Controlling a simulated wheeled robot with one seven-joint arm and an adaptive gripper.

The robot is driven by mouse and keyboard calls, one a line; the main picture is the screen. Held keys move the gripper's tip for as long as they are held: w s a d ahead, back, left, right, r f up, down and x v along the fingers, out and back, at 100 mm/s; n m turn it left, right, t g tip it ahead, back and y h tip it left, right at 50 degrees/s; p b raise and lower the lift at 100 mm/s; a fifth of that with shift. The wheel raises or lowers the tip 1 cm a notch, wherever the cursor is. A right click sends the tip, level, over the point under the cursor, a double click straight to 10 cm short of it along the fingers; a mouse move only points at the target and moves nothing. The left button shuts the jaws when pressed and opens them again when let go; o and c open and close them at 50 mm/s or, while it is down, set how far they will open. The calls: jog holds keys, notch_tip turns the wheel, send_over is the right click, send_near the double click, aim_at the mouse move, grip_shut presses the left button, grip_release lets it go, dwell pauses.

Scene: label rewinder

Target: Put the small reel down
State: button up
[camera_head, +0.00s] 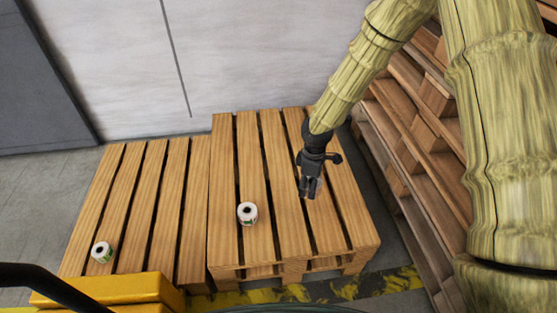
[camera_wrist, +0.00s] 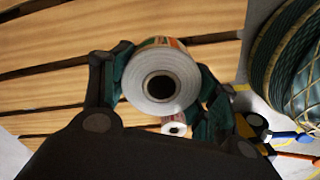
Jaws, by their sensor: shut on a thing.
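My gripper (camera_head: 310,191) is over the right part of the higher wooden pallet (camera_head: 280,165) in the head view. In the wrist view a white reel with a coloured printed side (camera_wrist: 186,85) sits between the fingers, and my gripper is shut on it. The head view does not clearly show this held reel. Another white reel with a printed side (camera_head: 247,220) stands on the higher pallet, left of my gripper and apart from it. A third reel (camera_head: 102,256) stands on the lower left pallet. One smaller-looking reel (camera_wrist: 165,127) also shows beyond the held one in the wrist view.
The lower left pallet (camera_head: 150,190) adjoins the higher one. Stacked pallets (camera_head: 420,150) rise at the right. A pale wall (camera_head: 230,60) stands behind. Yellow blocks (camera_head: 110,288) are at the lower left. The higher pallet has bare boards around the standing reel, with gaps between boards.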

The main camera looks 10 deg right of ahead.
aim_at(313, 210)
jog(key=d+n, duration=0.1)
jog(key=d+f+n+p, duration=0.1)
jog(key=shift+f+n, duration=0.25)
jog(key=shift+n, duration=0.15)
jog(key=shift+d+f, duration=0.2)
jog(key=shift+f, duration=0.25)
jog(key=shift+f+b, duration=1.5)
jog(key=shift+f, duration=3.2)
jog(key=shift+f, duration=0.1)
jog(key=o, duration=1.1)
notch_tip(313, 210, up, 12)
jog(key=p, duration=0.3)
jog(key=shift+s, duration=0.1)
